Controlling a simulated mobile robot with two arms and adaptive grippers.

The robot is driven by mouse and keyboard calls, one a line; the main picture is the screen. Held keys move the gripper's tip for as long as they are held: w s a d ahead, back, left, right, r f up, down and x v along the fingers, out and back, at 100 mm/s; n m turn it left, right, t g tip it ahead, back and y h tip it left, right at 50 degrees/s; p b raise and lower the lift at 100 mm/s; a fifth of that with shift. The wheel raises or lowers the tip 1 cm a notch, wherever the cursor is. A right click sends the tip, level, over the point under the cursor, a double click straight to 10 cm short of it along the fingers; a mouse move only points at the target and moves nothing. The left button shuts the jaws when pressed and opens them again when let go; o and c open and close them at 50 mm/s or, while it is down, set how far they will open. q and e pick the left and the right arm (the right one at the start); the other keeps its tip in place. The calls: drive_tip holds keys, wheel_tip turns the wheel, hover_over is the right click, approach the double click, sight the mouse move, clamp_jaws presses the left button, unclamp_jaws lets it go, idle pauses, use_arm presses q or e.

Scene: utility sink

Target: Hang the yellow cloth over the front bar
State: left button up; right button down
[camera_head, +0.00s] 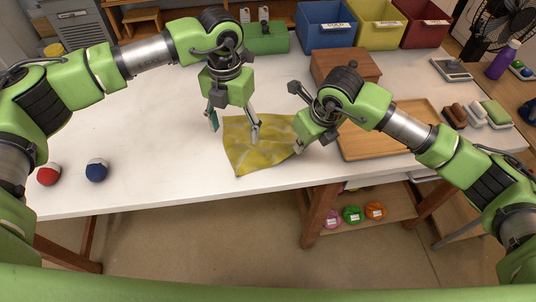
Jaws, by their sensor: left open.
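The yellow cloth (250,158) lies spread and slightly wrinkled on the white table, close to its front edge. My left gripper (234,133) points down with its fingers apart, over the cloth's left and back part. One finger is left of the cloth; the other overlaps it in the picture. Contact with the cloth cannot be told. My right gripper (299,146) is at the cloth's right side, and its wrist hides that edge. Its fingers are mostly hidden, so its grip is unclear. I cannot make out a front bar for certain.
A red-and-white ball (48,174) and a blue-and-white ball (96,170) lie at the table's left. A wooden tray (375,145) and a brown box (345,66) are at the right. Blue, yellow and red bins stand behind. The table's left middle is clear.

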use_arm(q)
wheel_tip(320, 180, up, 5)
drive_tip(key=shift+f, duration=0.2)
use_arm(e)
drive_tip(key=c, duration=2.2)
unclamp_jaws()
drive_tip(key=shift+c, duration=0.2)
drive_tip(key=o, duration=0.6)
drive_tip(key=o, duration=0.7)
